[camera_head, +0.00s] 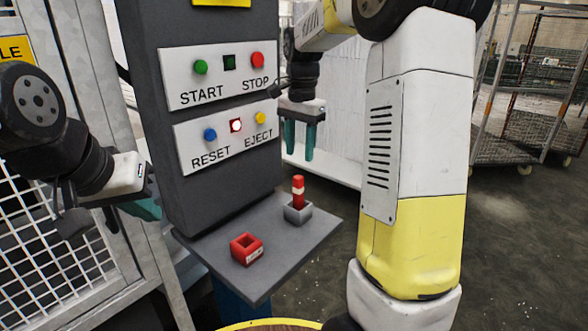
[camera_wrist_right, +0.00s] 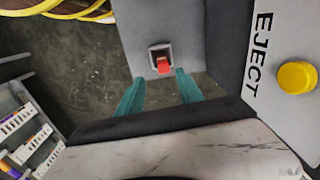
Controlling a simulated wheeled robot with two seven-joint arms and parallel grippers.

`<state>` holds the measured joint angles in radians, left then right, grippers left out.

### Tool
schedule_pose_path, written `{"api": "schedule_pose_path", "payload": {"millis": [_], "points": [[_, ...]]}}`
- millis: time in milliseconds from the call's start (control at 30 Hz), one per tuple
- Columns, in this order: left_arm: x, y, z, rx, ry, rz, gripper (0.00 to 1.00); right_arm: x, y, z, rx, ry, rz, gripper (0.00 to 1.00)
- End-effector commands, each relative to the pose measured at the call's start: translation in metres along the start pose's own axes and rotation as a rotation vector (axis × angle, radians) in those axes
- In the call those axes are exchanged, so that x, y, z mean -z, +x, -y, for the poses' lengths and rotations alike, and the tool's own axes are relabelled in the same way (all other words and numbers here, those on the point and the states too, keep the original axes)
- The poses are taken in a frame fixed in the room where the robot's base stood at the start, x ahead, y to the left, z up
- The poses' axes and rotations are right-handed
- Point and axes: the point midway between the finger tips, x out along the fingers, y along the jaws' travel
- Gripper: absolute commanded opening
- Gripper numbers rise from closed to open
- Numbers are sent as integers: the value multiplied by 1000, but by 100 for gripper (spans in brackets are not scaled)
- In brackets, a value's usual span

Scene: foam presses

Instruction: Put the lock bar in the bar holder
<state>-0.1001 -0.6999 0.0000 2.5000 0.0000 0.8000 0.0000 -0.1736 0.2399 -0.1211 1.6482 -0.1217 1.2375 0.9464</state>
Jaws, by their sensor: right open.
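The lock bar (camera_head: 298,190), red with a white band, stands upright in a grey square block (camera_head: 297,214) on the console's shelf. A red, open-topped square block (camera_head: 246,251) with a small white label sits left of it and looks empty. I cannot tell by label which block is the bar holder. My right gripper (camera_head: 299,150) is open and empty, pointing down above the lock bar. In the right wrist view, the bar's red top (camera_wrist_right: 163,66) shows beyond and between the open fingers (camera_wrist_right: 160,84). My left gripper (camera_head: 148,205) is at the left, partly seen, its jaws unclear.
The grey shelf (camera_head: 282,262) is otherwise clear. A mesh fence (camera_head: 50,240) stands left; wheeled cage carts (camera_head: 515,130) stand back right.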

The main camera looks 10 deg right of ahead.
Motion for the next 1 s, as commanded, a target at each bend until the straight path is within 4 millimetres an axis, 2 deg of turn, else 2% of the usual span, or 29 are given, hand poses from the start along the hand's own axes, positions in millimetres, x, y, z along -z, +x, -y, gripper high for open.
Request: {"api": "schedule_pose_path", "payload": {"millis": [100, 300, 500, 600, 800, 1000], "points": [[0, 0, 0, 0, 0, 0, 0, -22, -23, -26, 84, -121, -24, 44], [0, 0, 0, 0, 0, 0, 0, -80, -46, -82, 242, -422, -128, 44], [0, 0, 0, 0, 0, 0, 0, -133, -42, -130, 344, -696, -284, 44], [0, 0, 0, 0, 0, 0, 0, -151, -35, -145, 367, -792, -350, 44], [0, 0, 0, 0, 0, 0, 0, -167, -25, -158, 379, -883, -416, 44], [0, 0, 0, 0, 0, 0, 0, -168, -24, -158, 379, -890, -419, 44]]}}
